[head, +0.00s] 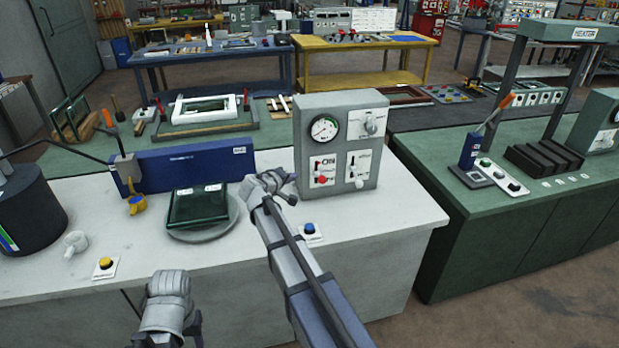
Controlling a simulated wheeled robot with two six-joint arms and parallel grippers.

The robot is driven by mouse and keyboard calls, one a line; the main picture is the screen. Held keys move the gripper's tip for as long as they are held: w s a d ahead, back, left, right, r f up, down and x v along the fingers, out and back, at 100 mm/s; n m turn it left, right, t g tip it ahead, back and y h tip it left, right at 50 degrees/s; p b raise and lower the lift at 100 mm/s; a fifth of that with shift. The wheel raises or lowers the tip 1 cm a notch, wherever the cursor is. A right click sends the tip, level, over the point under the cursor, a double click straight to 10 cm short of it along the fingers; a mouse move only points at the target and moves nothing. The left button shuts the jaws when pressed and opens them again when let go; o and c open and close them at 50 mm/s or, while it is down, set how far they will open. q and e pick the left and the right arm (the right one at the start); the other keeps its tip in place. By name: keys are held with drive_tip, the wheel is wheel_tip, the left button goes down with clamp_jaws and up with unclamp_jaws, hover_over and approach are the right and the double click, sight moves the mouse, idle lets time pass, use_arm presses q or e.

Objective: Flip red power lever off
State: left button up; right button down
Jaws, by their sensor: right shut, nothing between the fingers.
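The grey control box (347,107) stands on the white bench. The red lever (321,179) is on its lower left plate, which carries a large ON label (327,161); the red knob sits low on that plate. My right gripper (288,180) is shut and empty, just left of the box and close to the red lever. I cannot tell whether it touches the lever. My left gripper (168,285) is low in the picture, in front of the bench, away from the box; its fingers do not show clearly.
A blue button (309,228) and a dark glass block on a round plate (203,235) are near my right arm. The bench's right end (412,204) is clear.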

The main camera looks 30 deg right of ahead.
sight(322, 180)
drive_tip(key=s+d+f+b+x, duration=0.1)
drive_tip(key=b+x, duration=0.5)
drive_tip(key=x, duration=0.6)
drive_tip(key=shift+s+d+f+b, duration=0.3)
drive_tip(key=shift+s+d, duration=0.15)
drive_tip(key=shift+s, duration=0.15)
